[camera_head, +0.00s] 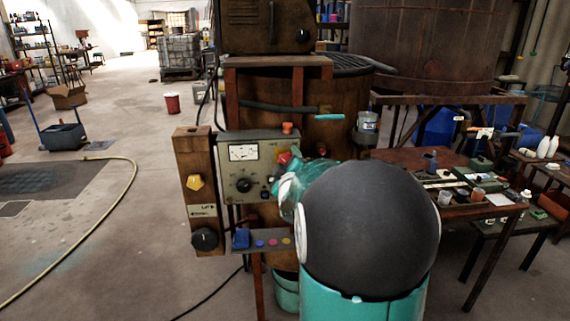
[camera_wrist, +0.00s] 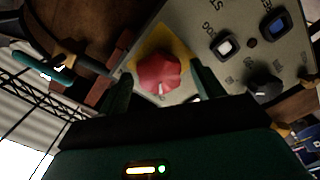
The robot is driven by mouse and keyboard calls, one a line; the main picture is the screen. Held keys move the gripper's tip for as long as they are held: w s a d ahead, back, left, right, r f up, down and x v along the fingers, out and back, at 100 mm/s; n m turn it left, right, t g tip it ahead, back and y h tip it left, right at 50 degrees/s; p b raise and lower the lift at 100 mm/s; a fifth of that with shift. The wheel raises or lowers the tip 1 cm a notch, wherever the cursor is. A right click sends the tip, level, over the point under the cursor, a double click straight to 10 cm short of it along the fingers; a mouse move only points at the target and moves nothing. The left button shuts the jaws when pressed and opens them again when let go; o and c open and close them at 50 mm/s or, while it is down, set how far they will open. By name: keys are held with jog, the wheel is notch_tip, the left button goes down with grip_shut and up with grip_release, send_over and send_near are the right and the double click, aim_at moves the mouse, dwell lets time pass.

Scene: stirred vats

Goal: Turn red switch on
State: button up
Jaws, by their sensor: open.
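The red switch (camera_wrist: 160,74) is a red faceted knob on a yellow plate on the control panel. In the wrist view it lies between the fingers of my gripper (camera_wrist: 158,92), which are open on either side of it. I cannot tell whether the fingers touch it. In the head view the red switch (camera_head: 284,158) shows at the panel's right edge, partly hidden by my teal gripper (camera_head: 290,172). The control panel (camera_head: 246,152) is grey-beige, with a meter and a black dial.
A wooden post left of the panel carries a yellow knob (camera_head: 194,182) and a black knob (camera_head: 205,238). A shelf with coloured buttons (camera_head: 272,242) sits below the panel. In the wrist view, a white button (camera_wrist: 224,45), a blue button (camera_wrist: 276,25) and a black knob (camera_wrist: 264,88) are near.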

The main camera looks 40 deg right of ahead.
jog(key=c, duration=1)
jog(key=shift+m, duration=0.4)
jog(key=shift+s+d+m, duration=0.1)
jog(key=shift+m, duration=4.2)
jog(key=shift+d+m, duration=0.1)
jog(key=shift+m, duration=4.2)
